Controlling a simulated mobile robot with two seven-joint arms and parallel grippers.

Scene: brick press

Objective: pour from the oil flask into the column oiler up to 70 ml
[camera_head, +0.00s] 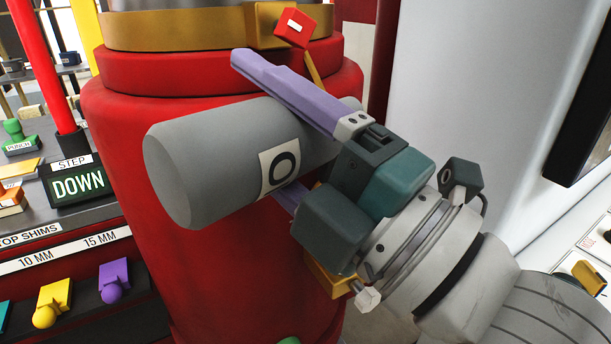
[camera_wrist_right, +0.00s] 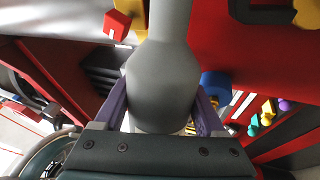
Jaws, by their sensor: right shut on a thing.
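The oil flask (camera_head: 210,165) is a grey bottle with an "O" label. In the head view it lies tilted close to horizontal in front of the red column (camera_head: 230,265), its broad base towards the left. My right gripper (camera_head: 285,140) is shut around its body, with lilac fingers on either side. In the right wrist view the flask (camera_wrist_right: 163,80) narrows to a neck running out of the top of the picture, so its mouth is hidden. The column oiler cannot be made out clearly, nor any oil level. My left gripper is not in view.
A red block (camera_head: 292,27) on a brass stem sits by the column's brass ring (camera_head: 175,30). At left are a "STEP DOWN" sign (camera_head: 78,185) and a shim rack with yellow (camera_head: 52,300) and purple (camera_head: 113,280) pieces.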

